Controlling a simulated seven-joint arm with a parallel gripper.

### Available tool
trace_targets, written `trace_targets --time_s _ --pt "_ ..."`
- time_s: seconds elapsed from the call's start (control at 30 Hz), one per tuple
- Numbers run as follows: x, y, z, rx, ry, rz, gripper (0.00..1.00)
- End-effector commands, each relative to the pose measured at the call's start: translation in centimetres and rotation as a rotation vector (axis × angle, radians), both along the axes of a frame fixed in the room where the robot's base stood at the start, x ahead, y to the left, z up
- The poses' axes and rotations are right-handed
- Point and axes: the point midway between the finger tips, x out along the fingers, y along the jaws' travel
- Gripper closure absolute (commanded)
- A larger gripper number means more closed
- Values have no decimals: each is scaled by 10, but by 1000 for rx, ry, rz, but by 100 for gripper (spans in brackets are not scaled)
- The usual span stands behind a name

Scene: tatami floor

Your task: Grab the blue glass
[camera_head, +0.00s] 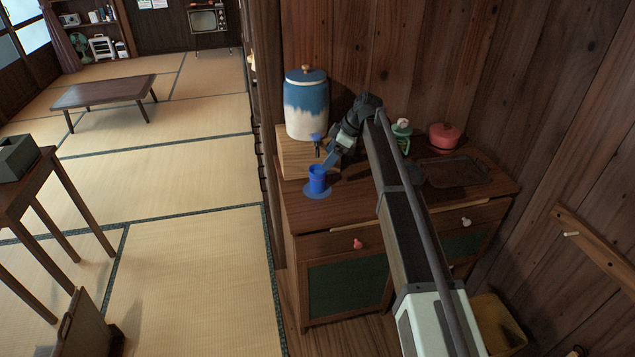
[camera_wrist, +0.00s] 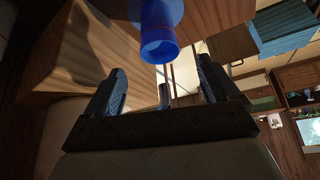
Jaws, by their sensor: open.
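The blue glass (camera_head: 317,179) stands upright on a blue coaster (camera_head: 316,191) near the left end of the wooden cabinet top. In the wrist view the blue glass (camera_wrist: 159,40) shows at the top, beyond my fingertips and roughly centred between them. My gripper (camera_wrist: 163,82) is open and empty, with a finger on either side. In the head view my gripper (camera_head: 334,158) is just right of and above the glass, apart from it as far as I can see.
A blue and white dispenser (camera_head: 306,105) with a tap stands on a wooden box (camera_head: 293,154) behind the glass. A red pot (camera_head: 444,136), a small green item (camera_head: 402,129) and a dark tray (camera_head: 455,171) lie to the right. The cabinet's left edge is close to the coaster.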

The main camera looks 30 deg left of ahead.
Motion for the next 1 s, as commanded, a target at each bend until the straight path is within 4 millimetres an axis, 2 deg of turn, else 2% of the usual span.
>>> trace_targets --time_s 0.27,0.6,0.83,1.0 --pt "-3 8 -14 -1 1 0 12" --pt "-11 28 -47 0 0 -1 12" --pt "-11 29 -49 0 0 -1 12" --pt "-11 29 -49 0 0 -1 26"
